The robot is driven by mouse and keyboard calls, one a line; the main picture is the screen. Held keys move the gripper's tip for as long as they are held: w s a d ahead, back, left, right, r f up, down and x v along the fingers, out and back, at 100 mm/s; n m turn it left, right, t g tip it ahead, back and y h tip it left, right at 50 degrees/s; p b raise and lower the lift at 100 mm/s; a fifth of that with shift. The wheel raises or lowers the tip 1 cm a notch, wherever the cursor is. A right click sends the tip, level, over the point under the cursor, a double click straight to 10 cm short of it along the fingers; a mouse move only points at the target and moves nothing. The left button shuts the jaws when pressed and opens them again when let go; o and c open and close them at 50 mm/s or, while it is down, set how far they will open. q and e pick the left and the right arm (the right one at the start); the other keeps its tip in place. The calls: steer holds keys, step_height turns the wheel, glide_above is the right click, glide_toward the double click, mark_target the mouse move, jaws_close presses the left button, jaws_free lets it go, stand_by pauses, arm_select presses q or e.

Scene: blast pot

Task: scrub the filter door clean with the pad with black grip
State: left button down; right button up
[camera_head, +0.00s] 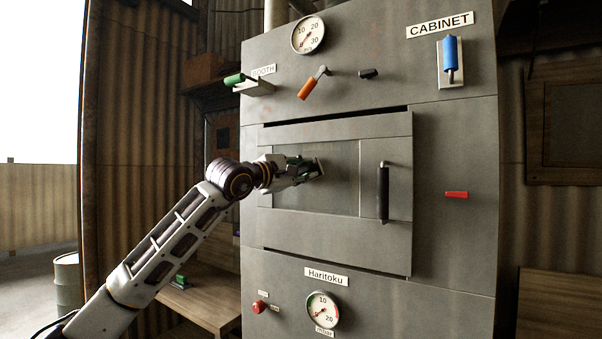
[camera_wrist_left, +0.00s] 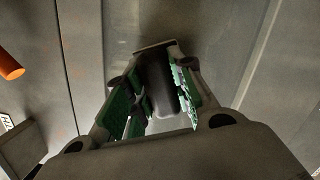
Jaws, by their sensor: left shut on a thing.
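The filter door (camera_head: 398,255) is the grey panel in the middle of the cabinet front, with a dull, greyish window (camera_head: 338,195) and a black vertical handle (camera_head: 382,190). It looks closed. My left gripper (camera_head: 306,172) is in front of the window's upper middle part. In the left wrist view its green-lined fingers (camera_wrist_left: 155,95) are shut on the black grip (camera_wrist_left: 157,80) of the pad. The pad's edge (camera_wrist_left: 155,44) shows beyond the fingertips, close to the door; I cannot tell if it touches. Most of the pad is hidden. My right gripper is not in view.
Above the door are a gauge (camera_head: 308,35), an orange lever (camera_head: 308,88), a green-handled lever (camera_head: 236,79) and a blue handle (camera_head: 450,54). A wooden table (camera_head: 215,305) at lower left bears a small green-topped object (camera_head: 180,280). A red tab (camera_head: 456,195) is right of the door.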

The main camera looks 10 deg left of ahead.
arm_select(q)
steer(key=shift+s+d+b, duration=0.2)
steer(key=shift+d+b, duration=0.05)
steer(key=shift+d, duration=0.35)
steer(key=shift+s+d+b, duration=0.2)
steer(key=shift+d+b, duration=0.05)
steer(key=shift+d, duration=0.3)
steer(key=shift+s+d, duration=0.1)
steer(key=shift+d, duration=0.25)
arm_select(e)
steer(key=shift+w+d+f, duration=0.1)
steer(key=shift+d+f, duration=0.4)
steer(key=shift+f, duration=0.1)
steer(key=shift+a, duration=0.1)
arm_select(q)
steer(key=shift+s+d+f, duration=0.1)
steer(key=shift+d, duration=0.1)
steer(key=shift+s+d+b, duration=0.3)
steer(key=shift+d+b, duration=0.15)
steer(key=shift+d, duration=0.3)
steer(key=shift+s+d+b, duration=0.25)
steer(key=shift+d+b, duration=0.15)
steer(key=shift+d, duration=0.35)
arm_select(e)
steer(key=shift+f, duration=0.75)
arm_select(q)
steer(key=shift+a, duration=0.15)
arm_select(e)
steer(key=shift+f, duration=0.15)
